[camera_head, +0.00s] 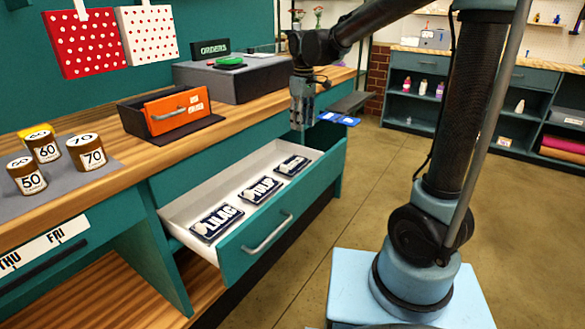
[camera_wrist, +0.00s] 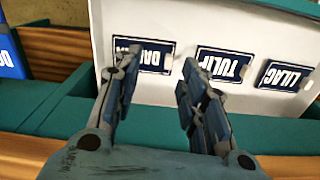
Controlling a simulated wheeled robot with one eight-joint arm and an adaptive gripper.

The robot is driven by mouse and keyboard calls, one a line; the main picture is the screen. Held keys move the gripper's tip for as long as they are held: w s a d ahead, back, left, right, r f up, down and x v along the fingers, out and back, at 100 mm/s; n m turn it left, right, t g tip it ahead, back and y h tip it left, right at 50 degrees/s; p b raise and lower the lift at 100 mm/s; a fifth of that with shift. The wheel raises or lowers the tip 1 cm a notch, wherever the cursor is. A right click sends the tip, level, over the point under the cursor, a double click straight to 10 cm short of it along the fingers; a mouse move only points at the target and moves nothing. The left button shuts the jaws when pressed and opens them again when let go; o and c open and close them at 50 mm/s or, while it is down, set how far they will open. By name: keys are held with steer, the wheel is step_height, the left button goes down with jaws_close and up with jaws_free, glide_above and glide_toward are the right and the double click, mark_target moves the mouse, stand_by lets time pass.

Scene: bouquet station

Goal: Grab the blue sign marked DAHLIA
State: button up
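An open white drawer (camera_head: 180,213) holds three dark blue signs in a row. The farthest sign (camera_head: 292,165) is too small to read in the head view. In the wrist view the sign (camera_wrist: 153,55) starts with "DA", and my left-hand finger covers part of it. My gripper (camera_head: 302,120) is above the far end of the drawer. In the wrist view my gripper (camera_wrist: 160,64) is open, with its fingers apart and nothing between them; the DA sign lies beyond the fingertips.
The TULIP sign (camera_head: 260,189) and LILAC sign (camera_head: 215,222) lie nearer in the drawer. Brighter blue signs (camera_head: 338,118) rest on a dark ledge beyond my gripper. An orange-fronted box (camera_head: 177,110), a grey box (camera_head: 240,80) and brown jars (camera_head: 87,152) stand on the counter.

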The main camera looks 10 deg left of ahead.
steer(key=a+f+n, duration=0.1)
steer(key=a, duration=0.4)
glide_above(286, 166)
step_height(286, 166, down, 12)
steer(key=shift+w+d+f, duration=0.1)
steer(key=shift+w+f, duration=0.05)
steer(key=shift+f, duration=0.05)
steer(key=shift+s+a+f, duration=0.1)
steer(key=shift+f, duration=1.2)
steer(key=shift+s+a+f, duration=0.1)
steer(key=shift+f, duration=1.15)
jaws_close()
